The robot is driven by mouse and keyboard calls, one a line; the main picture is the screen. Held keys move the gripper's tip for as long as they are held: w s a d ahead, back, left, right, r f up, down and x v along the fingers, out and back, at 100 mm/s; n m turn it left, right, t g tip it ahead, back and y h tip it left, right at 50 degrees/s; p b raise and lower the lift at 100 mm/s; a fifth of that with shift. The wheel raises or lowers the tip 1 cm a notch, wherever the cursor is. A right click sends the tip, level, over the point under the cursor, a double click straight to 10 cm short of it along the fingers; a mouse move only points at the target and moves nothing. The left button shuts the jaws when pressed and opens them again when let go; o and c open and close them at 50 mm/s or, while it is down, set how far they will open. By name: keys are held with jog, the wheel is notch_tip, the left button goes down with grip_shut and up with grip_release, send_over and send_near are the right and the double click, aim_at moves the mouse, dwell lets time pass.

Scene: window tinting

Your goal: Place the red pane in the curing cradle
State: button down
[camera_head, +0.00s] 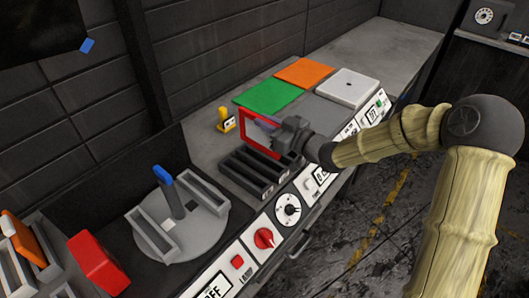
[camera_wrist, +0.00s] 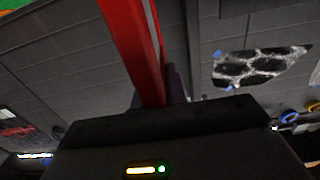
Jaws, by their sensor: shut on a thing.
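In the head view the pane appears above or just behind a dark slotted rack (camera_head: 246,174) on the bench. A grey round stand (camera_head: 198,238) with two upright trough-like holders and a blue-topped post is to the left. I cannot tell which is the curing cradle, or whether the pane touches the rack.
A small yellow object (camera_head: 224,121) stands behind the rack. Green (camera_head: 268,96) and orange (camera_head: 305,72) sheets and a white square plate (camera_head: 347,88) lie farther back. A red block (camera_head: 97,263) is at the lower left. Dials and switches line the bench front.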

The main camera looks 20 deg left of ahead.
aim_at(267, 143)
jog(key=shift+w+f, duration=0.15)
jog(key=shift+f, duration=1.8)
jog(key=shift+w+f, duration=0.1)
jog(key=shift+f, duration=1.8)
jog(key=shift+f, duration=0.15)
jog(key=c, duration=1.4)
grip_release()
jog(key=shift+d, duration=0.1)
